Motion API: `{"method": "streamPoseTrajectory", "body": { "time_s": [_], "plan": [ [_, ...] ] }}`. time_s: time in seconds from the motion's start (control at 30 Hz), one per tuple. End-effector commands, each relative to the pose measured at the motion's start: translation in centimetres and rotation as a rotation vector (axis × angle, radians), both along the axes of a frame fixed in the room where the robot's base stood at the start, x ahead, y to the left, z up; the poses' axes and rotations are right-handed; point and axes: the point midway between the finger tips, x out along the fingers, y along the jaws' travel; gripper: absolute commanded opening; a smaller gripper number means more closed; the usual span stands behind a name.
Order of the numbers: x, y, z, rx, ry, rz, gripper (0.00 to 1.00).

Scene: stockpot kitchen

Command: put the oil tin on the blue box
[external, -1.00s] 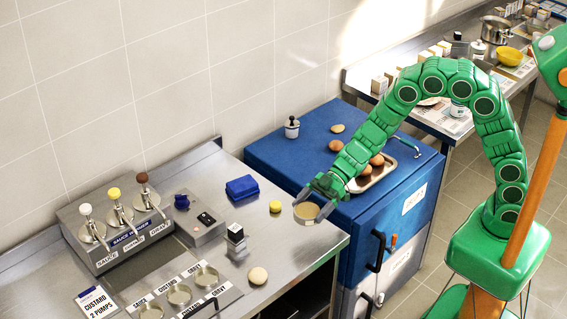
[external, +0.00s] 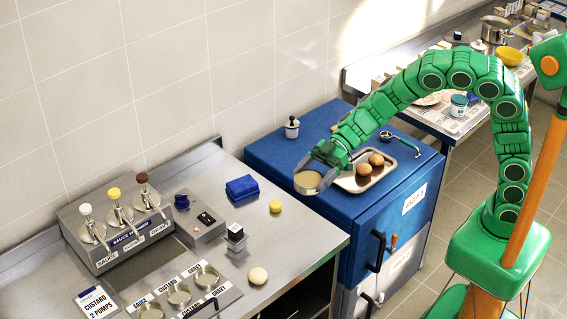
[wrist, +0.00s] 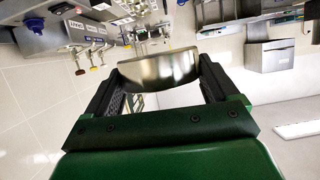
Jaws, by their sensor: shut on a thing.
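My gripper (external: 312,172) is shut on a round metal tin (external: 307,183) with a tan top. In the wrist view the tin (wrist: 158,68) is a shiny curved band between my two fingers; no label shows. In the external view it appears over the front left edge of the large blue cabinet (external: 345,208); its height above it is hard to tell. A small blue box (external: 242,188) lies on the steel counter to the left. A small pale can with a dark top (external: 292,128) stands at the back of the cabinet.
A metal tray (external: 366,178) with brown eggs is on the cabinet, right of the tin. The steel counter (external: 285,245) holds a yellow ball (external: 275,206), a pale round item (external: 258,275), a sauce dispenser (external: 122,230) and round pans. The cabinet's back left top is mostly clear.

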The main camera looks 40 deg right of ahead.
Motion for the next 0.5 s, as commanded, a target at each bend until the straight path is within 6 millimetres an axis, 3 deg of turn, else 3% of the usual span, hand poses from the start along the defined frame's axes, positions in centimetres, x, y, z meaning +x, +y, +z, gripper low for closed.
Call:
{"method": "streamPoseTrajectory", "body": {
  "time_s": [0.1,0.5],
  "plan": [
    [0.1,0.0,2.5,0.003,-0.007,0.001,0.49],
    [0.1,0.0,8.0,0.001,-0.006,-0.001,0.49]
  ]
}}
